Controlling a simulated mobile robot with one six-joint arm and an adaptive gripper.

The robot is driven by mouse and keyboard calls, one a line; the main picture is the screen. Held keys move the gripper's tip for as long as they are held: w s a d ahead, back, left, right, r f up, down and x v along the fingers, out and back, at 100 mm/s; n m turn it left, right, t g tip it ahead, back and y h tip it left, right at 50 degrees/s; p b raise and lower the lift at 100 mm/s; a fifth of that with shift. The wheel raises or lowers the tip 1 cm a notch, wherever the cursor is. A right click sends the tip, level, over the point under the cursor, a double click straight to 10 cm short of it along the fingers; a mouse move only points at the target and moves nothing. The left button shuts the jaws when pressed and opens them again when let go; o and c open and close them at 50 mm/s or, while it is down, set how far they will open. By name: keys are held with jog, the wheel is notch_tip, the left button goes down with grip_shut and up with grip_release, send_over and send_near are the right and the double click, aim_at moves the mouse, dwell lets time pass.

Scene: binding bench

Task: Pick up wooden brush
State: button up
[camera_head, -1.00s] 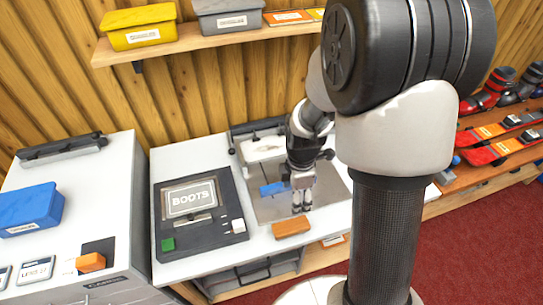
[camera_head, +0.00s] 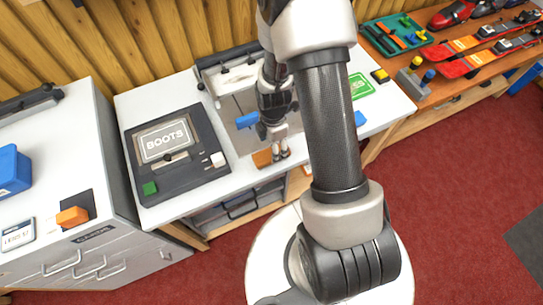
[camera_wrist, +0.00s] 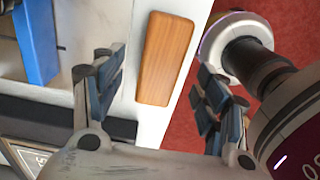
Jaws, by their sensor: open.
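The wooden brush (camera_head: 262,158) is an orange-brown rounded block near the front edge of the white bench. In the head view my gripper (camera_head: 280,153) partly covers its right end. In the wrist view the brush (camera_wrist: 166,58) lies in line with the gap between my two open fingers (camera_wrist: 158,78), beyond their tips. The fingers are apart and hold nothing. The gap in height between fingertips and brush is hard to judge.
A blue block (camera_head: 247,119) is close behind the gripper. A dark panel marked BOOTS (camera_head: 172,145) stands to the left. A green sign (camera_head: 361,86) and a tool tray (camera_head: 396,34) are to the right. Red floor (camera_head: 455,150) lies past the bench edge.

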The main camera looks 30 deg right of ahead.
aim_at(271, 153)
jog(key=f, duration=0.1)
jog(key=f+b, duration=0.1)
jog(key=f, duration=0.3)
jog(key=shift+s+a+f+b, duration=0.1)
jog(key=shift+a+b, duration=0.15)
jog(key=shift+b, duration=0.15)
jog(key=shift+c, duration=0.3)
jog(key=c, duration=1.2)
jog(key=shift+o, duration=0.2)
notch_tip(271, 153, up, 20)
jog(key=p, duration=0.5)
